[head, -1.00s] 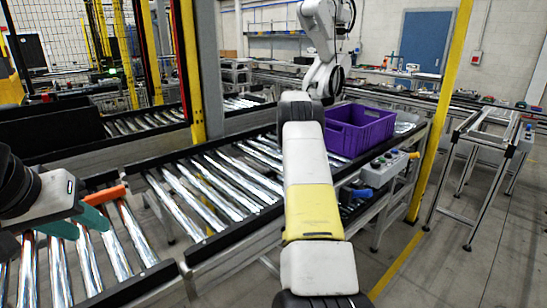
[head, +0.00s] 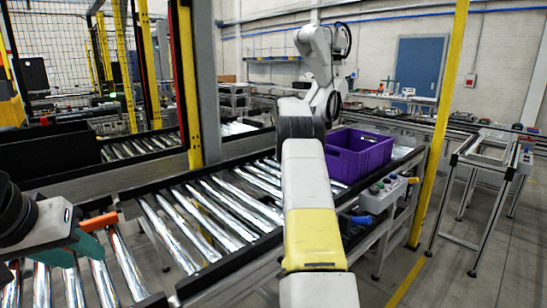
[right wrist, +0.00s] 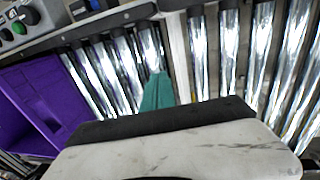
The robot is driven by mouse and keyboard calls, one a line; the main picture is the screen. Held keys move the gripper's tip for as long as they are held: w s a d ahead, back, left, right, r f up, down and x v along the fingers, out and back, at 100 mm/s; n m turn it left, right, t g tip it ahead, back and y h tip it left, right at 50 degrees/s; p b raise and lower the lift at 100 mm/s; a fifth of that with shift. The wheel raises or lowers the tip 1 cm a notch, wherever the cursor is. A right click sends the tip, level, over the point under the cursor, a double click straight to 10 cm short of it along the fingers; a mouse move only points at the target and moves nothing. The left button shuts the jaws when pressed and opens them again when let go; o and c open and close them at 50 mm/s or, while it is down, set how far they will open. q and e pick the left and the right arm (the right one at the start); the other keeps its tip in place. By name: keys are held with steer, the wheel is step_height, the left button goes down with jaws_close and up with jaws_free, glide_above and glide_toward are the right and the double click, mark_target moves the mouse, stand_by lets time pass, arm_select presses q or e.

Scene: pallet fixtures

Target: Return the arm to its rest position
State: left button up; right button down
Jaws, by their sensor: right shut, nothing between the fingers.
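My right arm (head: 312,238), white with a yellow band, reaches forward from the bottom middle of the head view, above the roller conveyor. Its gripper is hidden in that view. In the right wrist view the teal fingers of my right gripper (right wrist: 157,92) are together and empty, with rollers behind them. My left gripper (head: 76,250) is at the left edge of the head view, over the near rollers. Its teal fingers look apart, with nothing seen between them.
A purple crate (head: 358,155) stands on the conveyor just right of my right arm; it also shows in the right wrist view (right wrist: 38,100). A button box (head: 382,195) sits at the conveyor's side. A yellow post (head: 440,135) stands to the right. A metal frame stand (head: 490,150) is beyond it.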

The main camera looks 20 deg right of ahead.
steer(key=s+a+r+t, duration=0.1)
steer(key=s+a+r, duration=0.15)
steer(key=r, duration=0.45)
steer(key=s+a+r, duration=0.1)
steer(key=a+r, duration=0.2)
steer(key=r, duration=0.5)
steer(key=s+a+r+m+t+y, duration=0.2)
steer(key=s+a+r, duration=0.4)
steer(key=s+a, duration=0.35)
steer(key=s+a+f+t, duration=0.1)
steer(key=s+a+f, duration=0.2)
steer(key=s, duration=0.6)
steer(key=s+a+f+m+y, duration=0.1)
steer(key=s+a+f, duration=0.3)
steer(key=s, duration=0.5)
steer(key=s+a+f+t, duration=0.1)
steer(key=s+a+f, duration=0.2)
steer(key=s+a, duration=0.4)
steer(key=s, duration=0.3)
steer(key=shift+a+f+t+y, duration=0.2)
steer(key=shift+a+t+y, duration=0.1)
steer(key=shift+a+y, duration=0.1)
